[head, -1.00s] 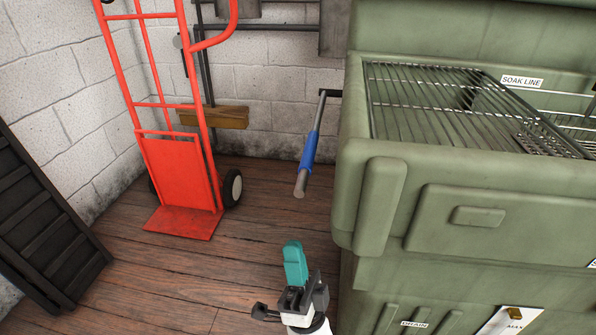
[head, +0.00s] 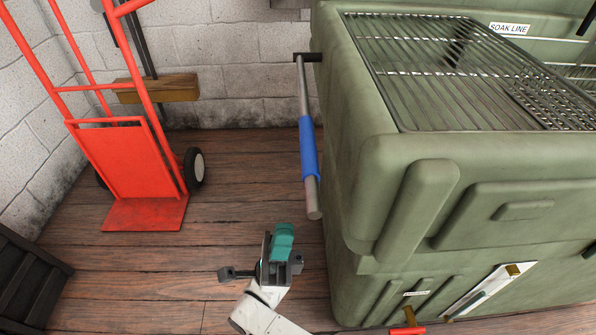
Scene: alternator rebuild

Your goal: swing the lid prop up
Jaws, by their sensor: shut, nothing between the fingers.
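The lid prop (head: 303,95) is a grey metal rod with a blue sleeve (head: 308,148). It hangs from a dark bracket (head: 307,57) at the left side of the green washer tank (head: 370,95), its free end pointing down toward me. My gripper (head: 282,237), with teal fingers, is below the rod's free end and a little to its left, apart from it. The gripper is shut and empty. The finger tips are seen from behind and above, and the gap between them is hidden.
A red hand truck (head: 118,165) stands at the left by the block wall. A black slatted object (head: 25,285) is at the lower left. Wooden floor (head: 235,170) is clear between the hand truck and the tank. A wire rack (head: 425,75) lies in the tank top.

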